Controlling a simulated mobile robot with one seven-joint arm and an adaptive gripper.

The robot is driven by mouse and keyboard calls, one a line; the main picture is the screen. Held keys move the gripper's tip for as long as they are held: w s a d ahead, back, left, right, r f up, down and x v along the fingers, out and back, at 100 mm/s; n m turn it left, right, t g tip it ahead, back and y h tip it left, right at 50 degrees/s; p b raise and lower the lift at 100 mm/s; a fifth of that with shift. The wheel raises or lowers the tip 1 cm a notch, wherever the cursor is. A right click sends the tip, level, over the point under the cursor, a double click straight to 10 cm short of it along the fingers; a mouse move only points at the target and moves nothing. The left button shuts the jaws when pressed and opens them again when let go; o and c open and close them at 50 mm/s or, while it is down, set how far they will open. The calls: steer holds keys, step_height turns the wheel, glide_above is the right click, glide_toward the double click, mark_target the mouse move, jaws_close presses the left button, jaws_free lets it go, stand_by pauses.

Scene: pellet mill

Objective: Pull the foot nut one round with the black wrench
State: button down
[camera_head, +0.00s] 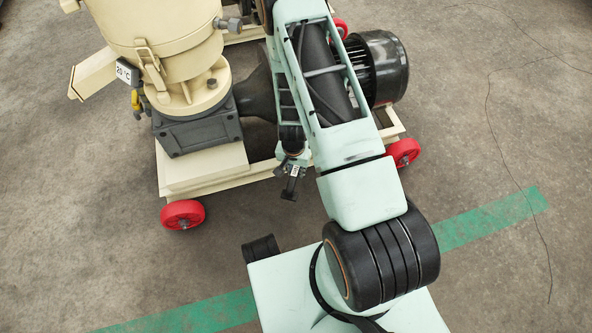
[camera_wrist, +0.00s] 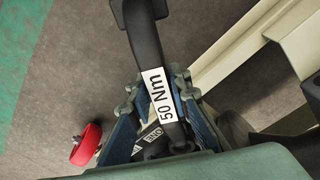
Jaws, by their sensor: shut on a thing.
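My gripper (camera_wrist: 155,95) is shut on the black wrench (camera_wrist: 143,38), which carries a white "50 Nm" label between the fingers. The wrench runs up out of the top of the wrist view, and its lower part is hidden among the fingers. In the head view my gripper (camera_head: 293,160) hangs beside the mill's cream base frame, with a short dark piece of the wrench (camera_head: 290,189) showing below it. I cannot make out the foot nut in either view. Whether the wrench touches any nut cannot be told.
The cream pellet mill (camera_head: 165,35) stands on a wheeled cream frame (camera_head: 205,170) with red wheels (camera_head: 182,214). A black motor (camera_head: 385,68) sits behind my arm. A green floor stripe (camera_head: 490,218) crosses bare concrete.

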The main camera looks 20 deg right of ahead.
mark_target(296, 168)
steer(key=shift+r, duration=0.1)
steer(key=shift+r+p, duration=1.05)
steer(key=shift+r, duration=0.45)
